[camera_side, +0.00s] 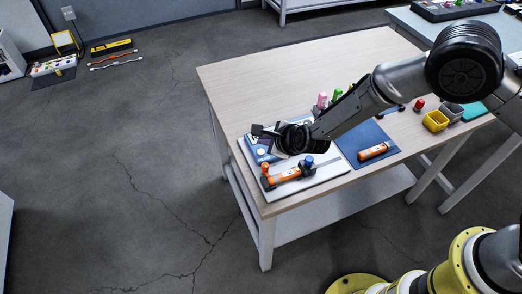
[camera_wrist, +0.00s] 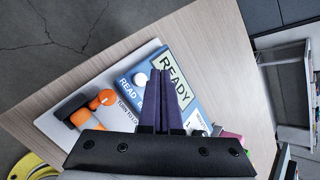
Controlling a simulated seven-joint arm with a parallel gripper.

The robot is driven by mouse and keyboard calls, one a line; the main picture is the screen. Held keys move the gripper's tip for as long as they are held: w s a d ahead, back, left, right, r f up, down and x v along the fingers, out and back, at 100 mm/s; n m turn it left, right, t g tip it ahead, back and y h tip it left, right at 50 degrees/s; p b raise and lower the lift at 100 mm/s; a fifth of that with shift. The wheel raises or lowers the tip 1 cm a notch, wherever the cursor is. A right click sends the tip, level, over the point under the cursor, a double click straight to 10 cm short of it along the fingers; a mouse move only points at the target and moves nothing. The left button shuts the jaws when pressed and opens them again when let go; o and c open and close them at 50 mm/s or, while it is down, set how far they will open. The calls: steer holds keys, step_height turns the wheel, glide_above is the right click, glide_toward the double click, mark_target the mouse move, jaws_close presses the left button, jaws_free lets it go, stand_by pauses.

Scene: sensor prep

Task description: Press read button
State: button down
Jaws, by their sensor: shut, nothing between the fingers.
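A blue reader box (camera_side: 252,144) lies on a white board near the table's front left corner. In the wrist view the box (camera_wrist: 122,86) has a display reading "READY" and a round white button (camera_wrist: 140,79) beside the lettering "READ". The white button also shows in the side view (camera_side: 261,152). My gripper (camera_wrist: 159,73) is shut and empty, over the box. In the wrist view its fingertips lie just right of the button, over the lower end of the display. Whether they touch the box cannot be told. The fingers hide part of the box.
An orange sensor (camera_side: 285,177) sits in dark clamps with orange and blue knobs on the white board (camera_side: 320,172). Another orange sensor (camera_side: 373,151) lies on a blue mat (camera_side: 352,137). Pink and green items stand behind my arm. Yellow and grey bins (camera_side: 436,121) are at the right.

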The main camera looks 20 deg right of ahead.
mark_target(258, 148)
steer(key=shift+f, duration=0.9)
steer(key=shift+f, duration=0.15)
stand_by(1.4)
steer(key=shift+f, duration=0.25)
steer(key=shift+f, duration=0.45)
stand_by(0.8)
steer(key=shift+r, duration=0.85)
steer(key=shift+r, duration=0.1)
steer(key=shift+r, duration=2.45)
